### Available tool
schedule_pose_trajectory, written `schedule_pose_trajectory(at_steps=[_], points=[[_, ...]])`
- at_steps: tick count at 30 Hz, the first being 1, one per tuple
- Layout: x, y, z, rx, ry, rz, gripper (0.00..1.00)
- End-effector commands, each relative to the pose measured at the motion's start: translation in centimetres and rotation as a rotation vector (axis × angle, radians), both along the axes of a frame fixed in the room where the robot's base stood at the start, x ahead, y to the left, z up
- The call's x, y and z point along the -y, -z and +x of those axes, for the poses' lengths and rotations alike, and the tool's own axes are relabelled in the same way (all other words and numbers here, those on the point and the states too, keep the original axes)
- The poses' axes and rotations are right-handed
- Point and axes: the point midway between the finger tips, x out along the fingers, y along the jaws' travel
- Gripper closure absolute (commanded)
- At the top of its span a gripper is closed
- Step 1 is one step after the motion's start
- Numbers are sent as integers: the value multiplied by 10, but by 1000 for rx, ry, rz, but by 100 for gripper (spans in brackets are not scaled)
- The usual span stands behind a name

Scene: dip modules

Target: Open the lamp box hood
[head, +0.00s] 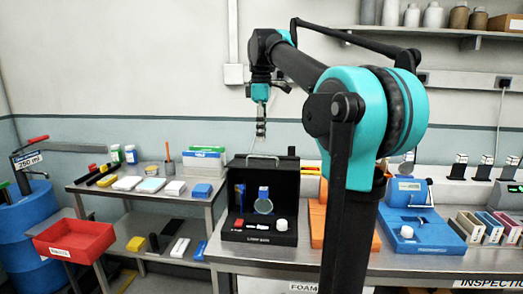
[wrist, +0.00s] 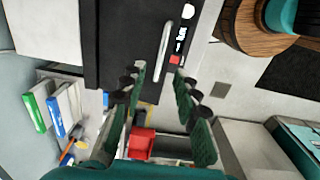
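The black lamp box (head: 287,196) stands on the bench in the middle of the head view. A pale disc and a blue piece show inside its open front. A metal handle (head: 263,157) runs along its top edge; I cannot tell how far the hood is raised. My gripper (head: 261,134) points down above the handle, apart from it. In the wrist view the fingers of my gripper (wrist: 160,72) are spread and empty, and the silver handle (wrist: 164,50) lies beyond and between their tips. The box's black top (wrist: 120,40) fills the upper middle there.
An orange block (head: 317,222) stands right of the lamp box, and a blue device (head: 412,230) farther right. A side table with small boxes and a red bin (head: 75,240) are left. My arm hides part of the bench.

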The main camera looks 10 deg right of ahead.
Motion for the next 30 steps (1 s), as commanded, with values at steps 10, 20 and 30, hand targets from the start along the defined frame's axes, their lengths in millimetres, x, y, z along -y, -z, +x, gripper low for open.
schedule_pose_trajectory(at_steps=[10, 20, 30], points=[[0, 52, 1, 0, 0, 0, 69], [0, 61, 1, 0, 0, 0, 69], [0, 61, 1, 0, 0, 0, 99]])
